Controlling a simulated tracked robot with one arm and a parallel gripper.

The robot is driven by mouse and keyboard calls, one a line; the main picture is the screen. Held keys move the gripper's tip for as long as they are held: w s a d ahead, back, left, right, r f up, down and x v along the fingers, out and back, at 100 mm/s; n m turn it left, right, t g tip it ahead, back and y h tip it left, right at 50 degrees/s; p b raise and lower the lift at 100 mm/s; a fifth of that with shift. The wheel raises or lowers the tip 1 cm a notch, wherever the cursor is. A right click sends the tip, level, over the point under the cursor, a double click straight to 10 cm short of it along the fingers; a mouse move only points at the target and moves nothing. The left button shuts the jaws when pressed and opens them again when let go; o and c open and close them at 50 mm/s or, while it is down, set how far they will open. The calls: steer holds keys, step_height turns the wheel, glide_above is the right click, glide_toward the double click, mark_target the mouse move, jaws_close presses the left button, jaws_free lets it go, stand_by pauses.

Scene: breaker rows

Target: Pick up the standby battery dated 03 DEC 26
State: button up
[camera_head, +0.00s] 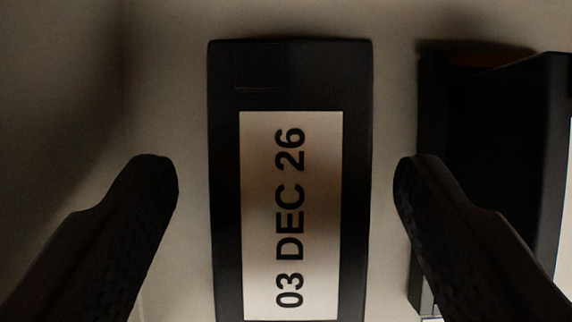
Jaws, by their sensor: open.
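The standby battery (225,180) is a black block with a pale label (321,200) that reads 03 DEC 26, the text running up the picture. It is in the middle of the view, and its lower end runs out of the frame. My gripper (286,170) is open, with one dark finger to the left of the battery and one to the right. A gap shows between each fingertip and the battery's sides. Whether the fingertips are level with the battery or above it, I cannot tell.
Another black block (490,130) stands close on the right, partly behind my right finger; no label on it is readable. Pale bare surface (170,90) lies to the left of the battery and above it. The left side is in shadow.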

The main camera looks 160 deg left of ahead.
steer(key=shift+f, duration=0.1)
steer(key=shift+c, duration=0.3)
jaws_close()
step_height(320, 180, up, 3)
steer(key=shift+f, duration=0.2)
steer(key=shift+s+d+f+t+y+p, duration=0.2)
steer(key=shift+s+f+t+y+p, duration=0.15)
steer(key=shift+t, duration=0.15)
steer(key=shift+s+d+m+t+y, duration=0.25)
steer(key=shift+d+m+t+y, duration=0.2)
steer(key=shift+t, duration=0.15)
steer(key=shift+s, duration=0.1)
